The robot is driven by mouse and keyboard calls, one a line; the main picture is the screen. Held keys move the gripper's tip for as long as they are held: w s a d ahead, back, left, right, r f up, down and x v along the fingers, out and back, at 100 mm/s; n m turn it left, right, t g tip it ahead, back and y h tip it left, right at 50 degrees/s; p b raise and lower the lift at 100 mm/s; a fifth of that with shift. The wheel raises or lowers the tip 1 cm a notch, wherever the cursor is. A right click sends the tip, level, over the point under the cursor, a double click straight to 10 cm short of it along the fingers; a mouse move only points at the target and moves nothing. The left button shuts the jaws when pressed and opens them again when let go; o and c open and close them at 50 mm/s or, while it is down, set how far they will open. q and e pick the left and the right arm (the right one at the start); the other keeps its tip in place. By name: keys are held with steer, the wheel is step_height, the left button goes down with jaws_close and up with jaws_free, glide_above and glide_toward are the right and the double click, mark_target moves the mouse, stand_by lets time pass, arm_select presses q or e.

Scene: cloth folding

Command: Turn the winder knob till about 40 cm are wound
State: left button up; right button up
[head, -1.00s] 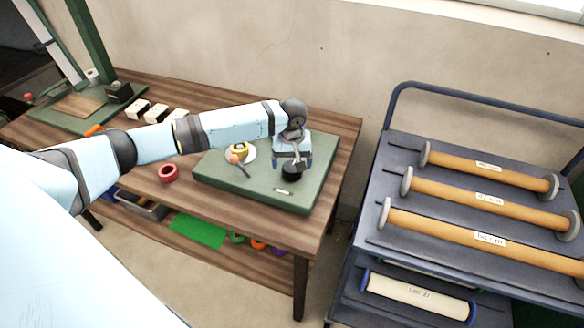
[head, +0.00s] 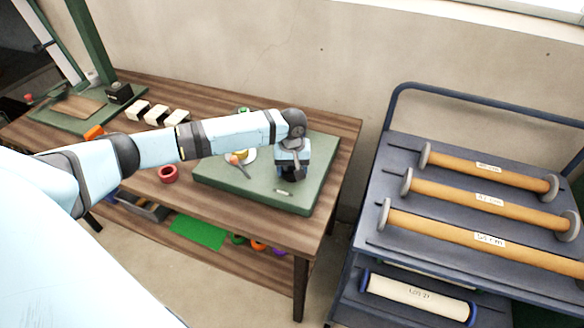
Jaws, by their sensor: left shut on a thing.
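The winder is on a green board (head: 310,195) on the wooden table. A white round piece with a yellow centre and an orange part (head: 238,157) shows at the board's left, now partly behind my left arm. A dark round knob (head: 291,175) stands toward the board's middle right. My left gripper (head: 291,168) points down over this knob and is shut on it; the fingertips are mostly hidden by the wrist. A small pale label (head: 284,192) lies in front of the knob. My right gripper is not in view.
A red ring (head: 168,173) lies left of the board. A dark cart (head: 450,260) with labelled orange rollers (head: 490,197) stands at the right. A green sheet (head: 199,232) lies on the lower shelf.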

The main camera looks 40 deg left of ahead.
arm_select(q)
steer(key=shift+r+m+p, duration=0.25)
steer(key=shift+m+p, duration=0.25)
steer(key=shift+p, duration=0.45)
steer(key=shift+m+p, duration=0.7)
steer(key=shift+p, duration=0.3)
steer(key=m+p, duration=0.3)
steer(key=shift+m+p, duration=0.35)
steer(key=shift+m, duration=0.05)
steer(key=m+p, duration=0.2)
steer(key=shift+m, duration=0.3)
steer(key=m+p, duration=0.1)
steer(key=m, duration=0.1)
steer(key=shift+f+m, duration=0.1)
steer(key=shift+m, duration=0.3)
steer(key=m+p, duration=0.1)
steer(key=m, duration=0.2)
steer(key=shift+m, duration=0.3)
steer(key=m+p, duration=0.1)
steer(key=m, duration=0.4)
steer(key=shift+w+f, duration=0.1)
steer(key=m, duration=0.5)
steer(key=shift+m+b, duration=0.4)
steer(key=shift+m, duration=1.8)
